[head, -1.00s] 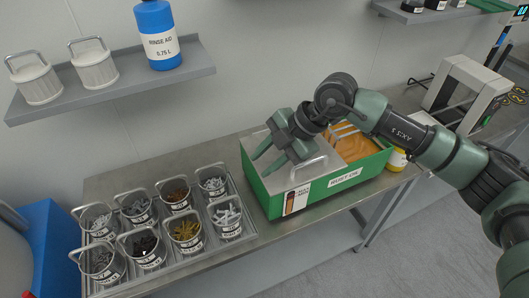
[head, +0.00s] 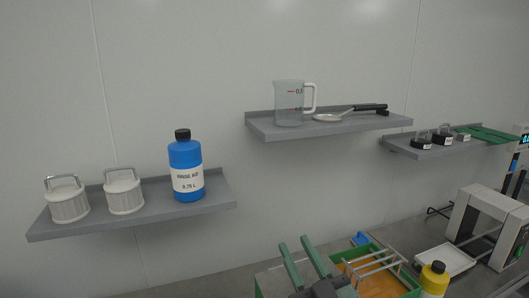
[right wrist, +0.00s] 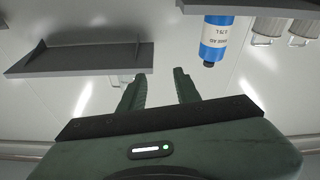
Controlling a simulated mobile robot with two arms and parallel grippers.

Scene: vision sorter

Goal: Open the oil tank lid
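The oil tank, a green box (head: 408,274), is cut off by the bottom edge of the head view. Orange oil (head: 382,284) shows in its right part under a wire rack. A strip of the grey lid (head: 268,281) shows at its left; the lid's handle is not visible, so I cannot tell how the lid sits. My right gripper (head: 303,248) is in front of the tank, fingers apart, pointing toward the wall. The right wrist view shows the same fingers (right wrist: 158,84) open with nothing between them. My left gripper is out of view.
A wall shelf (head: 140,216) holds two ribbed canisters and a blue rinse aid bottle (head: 186,168). A second shelf (head: 325,129) holds a measuring jug (head: 289,103) and a pan. A yellow bottle (head: 434,279) stands right of the tank.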

